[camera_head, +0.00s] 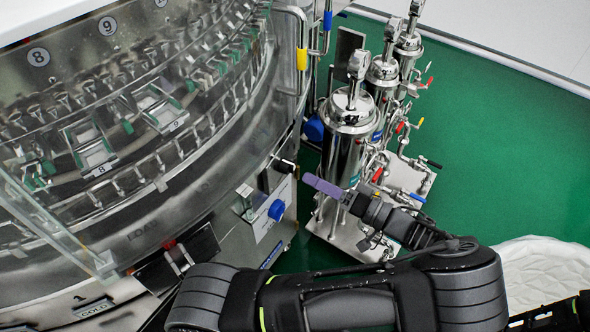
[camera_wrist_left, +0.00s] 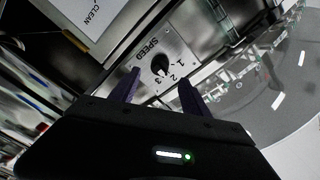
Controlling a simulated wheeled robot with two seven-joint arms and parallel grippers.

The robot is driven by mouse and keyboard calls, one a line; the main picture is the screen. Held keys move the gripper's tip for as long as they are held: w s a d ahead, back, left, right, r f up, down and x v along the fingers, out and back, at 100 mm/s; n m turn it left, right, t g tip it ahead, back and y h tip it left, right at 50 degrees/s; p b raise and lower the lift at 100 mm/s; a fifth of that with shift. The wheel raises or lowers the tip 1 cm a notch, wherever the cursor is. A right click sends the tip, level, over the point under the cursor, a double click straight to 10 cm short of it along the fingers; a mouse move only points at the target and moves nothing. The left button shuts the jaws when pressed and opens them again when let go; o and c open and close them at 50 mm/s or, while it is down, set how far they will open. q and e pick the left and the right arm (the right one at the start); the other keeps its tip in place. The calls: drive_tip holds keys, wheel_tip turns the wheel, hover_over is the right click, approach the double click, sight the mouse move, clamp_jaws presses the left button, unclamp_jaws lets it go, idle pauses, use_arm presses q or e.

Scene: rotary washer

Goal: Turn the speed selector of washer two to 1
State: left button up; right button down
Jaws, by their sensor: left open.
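The speed selector (camera_wrist_left: 159,65) is a dark round knob on a metal plate marked SPEED in the left wrist view. The numbers 1, 2 and 3 are printed beside it; its setting is too small to tell. My left gripper (camera_wrist_left: 160,80) is open, with one purple finger on each side of the knob's line in that view and the knob ahead of the tips. In the head view my left gripper (camera_head: 307,180) is close to the washer's front edge, beside a black knob-like part (camera_head: 285,166) that may be the selector. No contact shows. My right gripper is not seen.
The big round metal washer (camera_head: 180,190) fills the left. Steel filter canisters (camera_head: 348,110) with valves stand behind my left arm. Green floor (camera_head: 500,130) is open at right. A CLEAN label (camera_wrist_left: 92,17) is near the selector.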

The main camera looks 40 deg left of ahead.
sight(294, 171)
use_arm(q)
drive_tip(key=a, duration=0.6)
drive_tip(key=shift+s+a, duration=0.15)
drive_tip(key=shift+a, duration=0.15)
drive_tip(key=shift+c, duration=0.5)
clamp_jaws()
